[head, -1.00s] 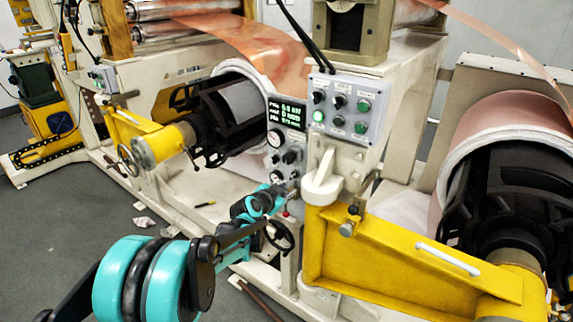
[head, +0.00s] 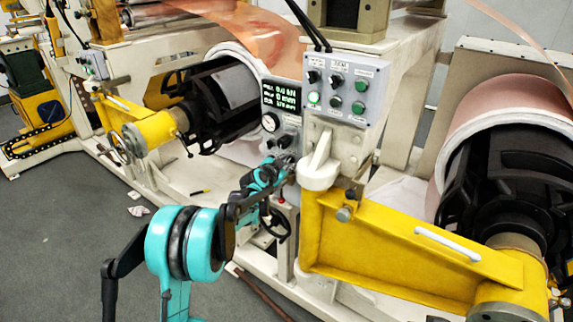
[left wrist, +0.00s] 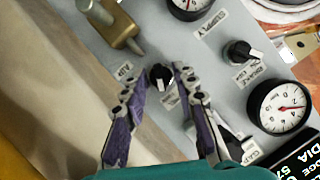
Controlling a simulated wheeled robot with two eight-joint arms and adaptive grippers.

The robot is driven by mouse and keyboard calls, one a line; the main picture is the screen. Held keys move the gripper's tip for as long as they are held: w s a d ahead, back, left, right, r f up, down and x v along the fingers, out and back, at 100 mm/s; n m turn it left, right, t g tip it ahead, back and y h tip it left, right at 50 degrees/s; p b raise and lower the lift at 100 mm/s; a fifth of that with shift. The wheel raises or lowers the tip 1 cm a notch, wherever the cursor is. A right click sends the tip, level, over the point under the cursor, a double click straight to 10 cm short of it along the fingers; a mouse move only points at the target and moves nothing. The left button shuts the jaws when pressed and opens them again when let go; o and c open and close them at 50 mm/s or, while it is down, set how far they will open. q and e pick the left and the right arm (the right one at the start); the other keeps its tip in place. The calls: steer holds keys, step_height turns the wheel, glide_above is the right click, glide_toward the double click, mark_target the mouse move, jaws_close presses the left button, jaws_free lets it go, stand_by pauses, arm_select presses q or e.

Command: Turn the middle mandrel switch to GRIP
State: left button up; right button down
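In the left wrist view a small black knob (left wrist: 160,76) sits on the grey panel (left wrist: 222,75), with an "AIR" label on its left and a label partly covered below it. My left gripper (left wrist: 160,84) has its two purple-grey fingers apart, one tip on each side of this knob. I cannot tell whether they touch it. A second black knob with a white mark (left wrist: 240,51) is up and to the right. In the head view my left gripper (head: 286,164) is at the lower part of the panel and hides some of it. My right gripper is not seen.
A pressure gauge (left wrist: 279,106) and a brass valve (left wrist: 112,22) stick out near the fingers. In the head view a push-button box (head: 346,92) hangs above right, a yellow arm (head: 400,250) stands to the right, and a black handwheel (head: 276,224) is below.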

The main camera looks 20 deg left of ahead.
arm_select(q)
steer(key=shift+c, duration=0.2)
jaws_close()
